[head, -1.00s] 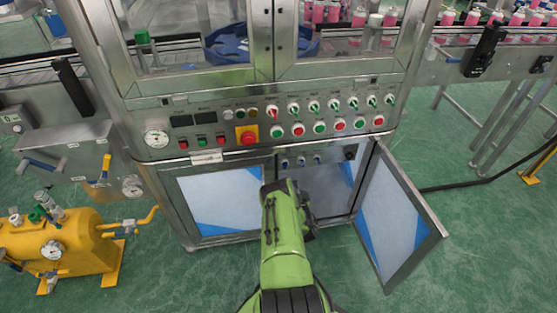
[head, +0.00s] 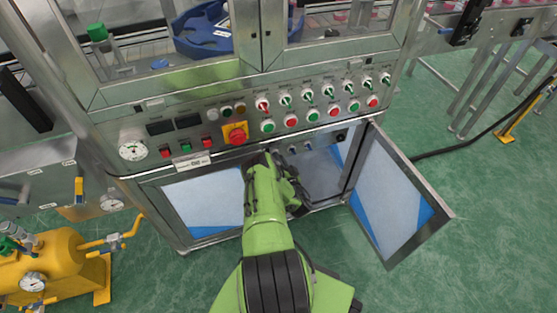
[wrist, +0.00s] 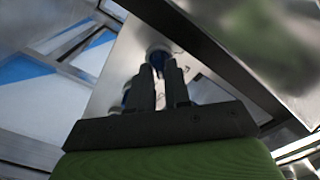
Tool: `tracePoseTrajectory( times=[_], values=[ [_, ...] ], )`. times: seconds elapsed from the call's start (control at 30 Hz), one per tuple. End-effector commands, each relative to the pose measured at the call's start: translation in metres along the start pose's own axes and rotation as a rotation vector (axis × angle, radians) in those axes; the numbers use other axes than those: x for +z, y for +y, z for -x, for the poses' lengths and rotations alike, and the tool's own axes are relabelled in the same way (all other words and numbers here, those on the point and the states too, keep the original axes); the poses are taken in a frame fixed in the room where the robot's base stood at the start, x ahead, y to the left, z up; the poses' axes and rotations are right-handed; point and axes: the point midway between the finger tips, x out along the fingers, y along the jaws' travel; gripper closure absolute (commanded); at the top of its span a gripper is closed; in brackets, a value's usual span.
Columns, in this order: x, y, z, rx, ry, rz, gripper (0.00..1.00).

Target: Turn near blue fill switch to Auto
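Small blue-handled switches sit on a grey panel inside the open lower cabinet. In the head view one blue switch (head: 308,146) shows just beyond my gripper, with another (head: 293,149) to its left. In the wrist view a blue switch on a pale round base (wrist: 158,58) lies straight ahead, between and just past my fingertips. A second blue switch (wrist: 127,93) is partly hidden behind the left finger. My gripper (wrist: 159,72) has its two dark fingers slightly apart, with nothing visibly clamped. I cannot tell whether they touch the switch, nor read its setting.
The cabinet door (head: 400,195) stands open at the right. A closed door (head: 203,205) is at the left. Above is a panel of red and green switches with a red emergency button (head: 236,134). A yellow tank (head: 50,265) stands at the lower left. Metal frame edges surround the opening closely.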

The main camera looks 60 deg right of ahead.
Motion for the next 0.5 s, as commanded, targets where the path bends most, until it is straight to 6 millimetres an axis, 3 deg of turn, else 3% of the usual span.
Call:
tracePoseTrajectory(
  times=[0.03,0.1,0.5],
  values=[
    [0.0000,-0.0002,-0.0002,0.000,0.000,0.000,0.91],
    [0.0001,-0.0002,-0.0002,0.000,0.000,0.000,1.00],
    [0.0000,-0.0004,-0.0003,0.000,0.000,0.030,1.00]
  ],
)
